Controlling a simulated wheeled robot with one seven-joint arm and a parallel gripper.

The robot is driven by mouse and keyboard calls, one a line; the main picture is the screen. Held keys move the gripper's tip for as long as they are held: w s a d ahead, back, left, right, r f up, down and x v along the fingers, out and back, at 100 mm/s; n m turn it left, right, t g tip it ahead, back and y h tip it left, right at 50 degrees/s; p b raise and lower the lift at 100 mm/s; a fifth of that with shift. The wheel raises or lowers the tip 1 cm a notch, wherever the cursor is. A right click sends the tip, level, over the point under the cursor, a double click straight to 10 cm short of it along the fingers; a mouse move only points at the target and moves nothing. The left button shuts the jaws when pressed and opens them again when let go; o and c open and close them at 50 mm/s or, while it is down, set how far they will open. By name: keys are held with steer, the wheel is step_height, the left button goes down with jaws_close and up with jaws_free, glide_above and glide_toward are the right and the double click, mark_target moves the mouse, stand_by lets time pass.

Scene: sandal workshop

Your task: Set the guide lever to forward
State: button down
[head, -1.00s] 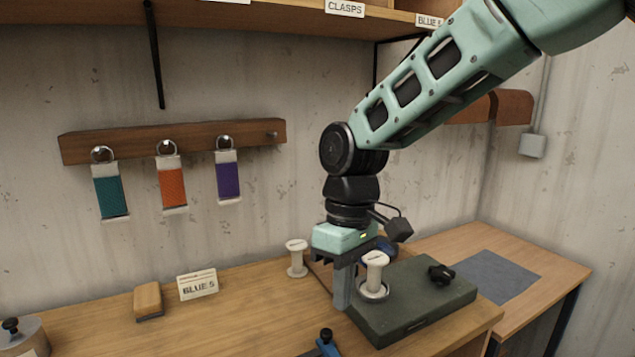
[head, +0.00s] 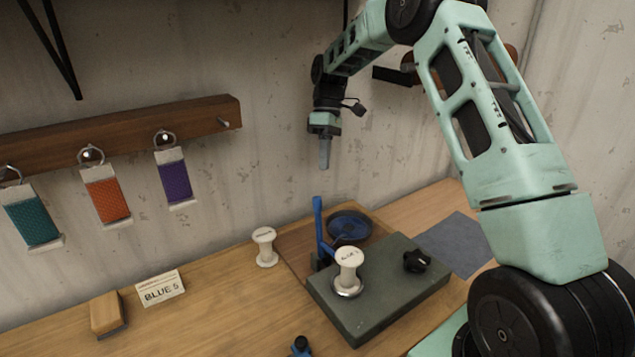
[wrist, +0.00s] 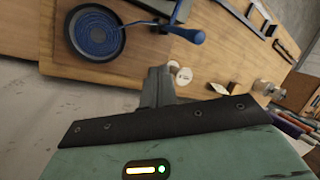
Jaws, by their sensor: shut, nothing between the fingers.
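The blue guide lever (head: 319,228) stands upright, leaning slightly, on a dark bracket at the left edge of the grey-green block (head: 385,300). In the wrist view the blue lever (wrist: 187,34) reaches out beside a dark round dish. My gripper (head: 324,166) is shut and empty, raised above and behind the lever, apart from it. The gripper also shows in the wrist view (wrist: 157,85). Any forward marking is not readable.
The dish (head: 350,226) of coiled blue cord sits behind the lever. A second white spool (head: 264,248) stands left of the block, and a black knob (head: 416,261) sits on its right. A BLUE 5 card (head: 161,288) and wooden brush (head: 107,314) lie farther left. The air around my gripper is clear.

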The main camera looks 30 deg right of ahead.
steer(key=s+a+f+p, duration=0.3)
steer(key=s+a+f, duration=0.1)
steer(key=shift+s+a+f, duration=0.15)
steer(key=shift+s+f, duration=0.1)
steer(key=shift+f, duration=0.05)
steer(key=shift+s+r, duration=0.2)
steer(key=shift+s, duration=1.05)
